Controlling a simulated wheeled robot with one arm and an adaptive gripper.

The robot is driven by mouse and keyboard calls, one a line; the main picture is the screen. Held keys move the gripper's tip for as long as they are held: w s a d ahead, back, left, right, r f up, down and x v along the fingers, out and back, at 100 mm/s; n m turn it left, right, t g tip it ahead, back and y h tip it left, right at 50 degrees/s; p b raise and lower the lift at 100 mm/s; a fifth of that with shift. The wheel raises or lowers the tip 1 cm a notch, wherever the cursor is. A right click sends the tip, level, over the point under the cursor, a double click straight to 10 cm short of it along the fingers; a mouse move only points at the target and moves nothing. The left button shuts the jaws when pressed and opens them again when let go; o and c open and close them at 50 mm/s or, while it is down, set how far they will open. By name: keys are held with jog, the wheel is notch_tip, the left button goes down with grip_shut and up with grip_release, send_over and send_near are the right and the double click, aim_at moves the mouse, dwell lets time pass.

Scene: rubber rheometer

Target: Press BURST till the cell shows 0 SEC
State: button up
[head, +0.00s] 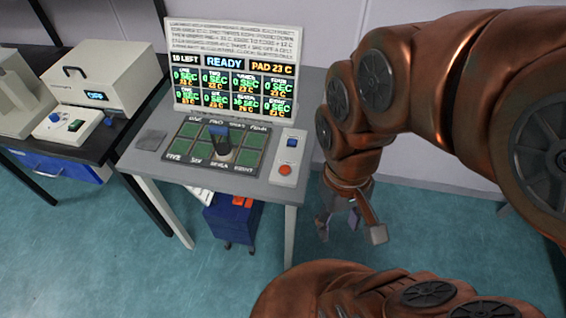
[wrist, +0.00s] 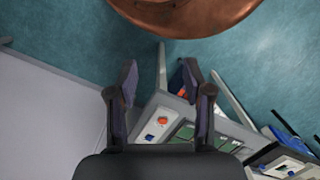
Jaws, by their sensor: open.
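A display panel (head: 236,68) stands at the back of a grey table. It reads 10 LEFT, READY and PAD 23 C. Most cells show 0 SEC; the third cell in the bottom row looks like 10 SEC, 26 C. A button plate on the table's right carries a blue button (head: 291,143) and a red-orange button (head: 285,170), the latter also in the wrist view (wrist: 163,120). Their labels are too small to read. My gripper (head: 350,222) hangs open and empty right of the table, apart from it. Its spread fingers show in the wrist view (wrist: 160,78).
A grey square (head: 151,140) lies at the table's left. A blue bin (head: 232,222) sits below. A white instrument (head: 100,80) stands on the left bench. The floor right of the table is clear.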

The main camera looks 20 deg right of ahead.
jog(key=shift+c, duration=0.3)
grip_shut()
dwell(1.2)
